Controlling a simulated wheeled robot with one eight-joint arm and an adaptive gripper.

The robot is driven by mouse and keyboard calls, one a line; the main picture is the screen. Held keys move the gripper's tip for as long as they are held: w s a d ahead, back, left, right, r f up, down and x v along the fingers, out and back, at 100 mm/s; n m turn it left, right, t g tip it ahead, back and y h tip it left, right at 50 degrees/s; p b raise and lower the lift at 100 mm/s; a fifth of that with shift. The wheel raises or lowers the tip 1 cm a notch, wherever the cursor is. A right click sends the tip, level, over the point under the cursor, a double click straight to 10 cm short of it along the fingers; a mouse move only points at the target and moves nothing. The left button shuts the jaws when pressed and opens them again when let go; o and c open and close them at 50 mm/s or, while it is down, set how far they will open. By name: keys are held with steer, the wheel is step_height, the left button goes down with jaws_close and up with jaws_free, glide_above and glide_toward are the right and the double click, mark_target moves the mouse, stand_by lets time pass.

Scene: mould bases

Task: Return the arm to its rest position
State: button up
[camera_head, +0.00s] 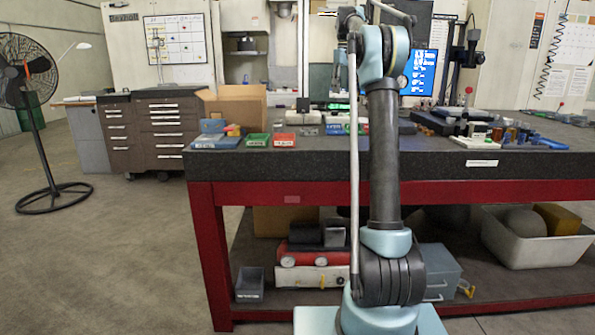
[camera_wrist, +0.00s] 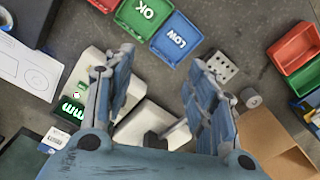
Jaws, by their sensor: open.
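My gripper (camera_wrist: 160,100) shows in the wrist view with its two blue fingers spread apart and nothing between the tips. It is above a workbench top (camera_wrist: 226,22). A white device with a green-lit display (camera_wrist: 72,106) lies below and partly behind the left finger.
Below the gripper are a green OK bin (camera_wrist: 143,14), a blue LOW bin (camera_wrist: 176,40) and a red bin (camera_wrist: 292,47). An open cardboard box (camera_head: 236,106) and several small parts stand on the bench. A fan (camera_head: 38,115) stands at left; the floor between is clear.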

steer(key=s+f+m, duration=0.1)
steer(key=s+f, duration=0.2)
steer(key=s, duration=0.7)
steer(key=s+a+f+m+t, duration=0.1)
steer(key=s+f, duration=0.3)
steer(key=s, duration=0.6)
steer(key=s+f+m, duration=0.1)
steer(key=s+f, duration=0.2)
steer(key=s, duration=0.7)
steer(key=s+f+m+t, duration=0.1)
steer(key=s+f+m, duration=0.1)
steer(key=s+f, duration=2.4)
step_height(320, 180, down, 3)
steer(key=shift+d+r, duration=0.1)
steer(key=shift+d, duration=0.05)
steer(key=shift+w+f, duration=0.2)
steer(key=shift+w, duration=0.3)
